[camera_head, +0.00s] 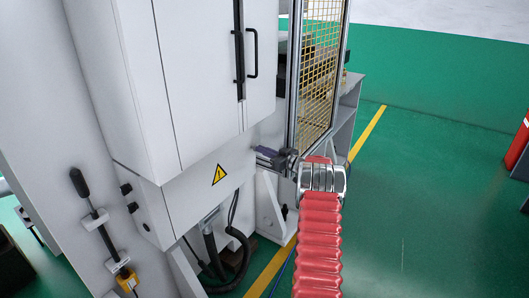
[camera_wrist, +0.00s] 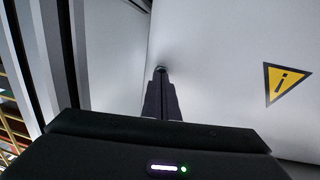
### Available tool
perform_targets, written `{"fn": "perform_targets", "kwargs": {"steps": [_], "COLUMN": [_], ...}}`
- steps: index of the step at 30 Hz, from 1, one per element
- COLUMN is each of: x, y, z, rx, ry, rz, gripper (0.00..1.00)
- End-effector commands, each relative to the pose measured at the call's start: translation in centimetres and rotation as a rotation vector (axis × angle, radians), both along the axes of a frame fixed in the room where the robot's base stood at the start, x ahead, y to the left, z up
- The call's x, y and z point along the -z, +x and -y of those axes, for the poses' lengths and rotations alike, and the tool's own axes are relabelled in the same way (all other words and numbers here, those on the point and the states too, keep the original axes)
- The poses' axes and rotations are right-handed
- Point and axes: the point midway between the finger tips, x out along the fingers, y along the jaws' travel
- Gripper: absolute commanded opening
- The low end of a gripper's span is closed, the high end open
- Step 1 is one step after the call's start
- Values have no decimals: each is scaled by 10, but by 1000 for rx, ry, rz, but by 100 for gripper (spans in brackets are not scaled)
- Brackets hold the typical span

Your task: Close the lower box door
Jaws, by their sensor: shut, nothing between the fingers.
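The lower white box front (camera_head: 190,208) carries a yellow warning triangle and sits under the tall upper cabinet. I cannot tell from these views whether its door stands fully shut. My gripper (camera_head: 258,153) is shut and empty, pointing left at the right end of this box. In the wrist view my gripper (camera_wrist: 160,70) has its closed fingertips at or very near a white surface, beside a vertical edge; contact is unclear. The panel with the triangle (camera_wrist: 245,75) fills the right of the wrist view. I see no handle on the lower box.
The upper cabinet (camera_head: 205,60) has a black bar handle (camera_head: 252,53). A yellow mesh guard in a metal frame (camera_head: 319,65) stands just behind my gripper. Black hoses (camera_head: 238,250) hang below the box. Green floor (camera_head: 430,200) is open to the right.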

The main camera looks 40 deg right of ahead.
Motion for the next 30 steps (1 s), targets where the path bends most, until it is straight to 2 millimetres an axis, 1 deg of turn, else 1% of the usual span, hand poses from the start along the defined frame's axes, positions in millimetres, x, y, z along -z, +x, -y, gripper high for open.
{"fn": "perform_targets", "kwargs": {"steps": [5,9,18,24,30], "x": [-1,0,-2,-2,-3], "y": [-23,-49,-99,-118,-121], "z": [10,17,26,28,28], "rx": [6,10,8,4,1], "ry": [2,2,2,4,3], "rz": [-1,-2,-3,-3,-3], "gripper": [0,0,0,0,0]}}
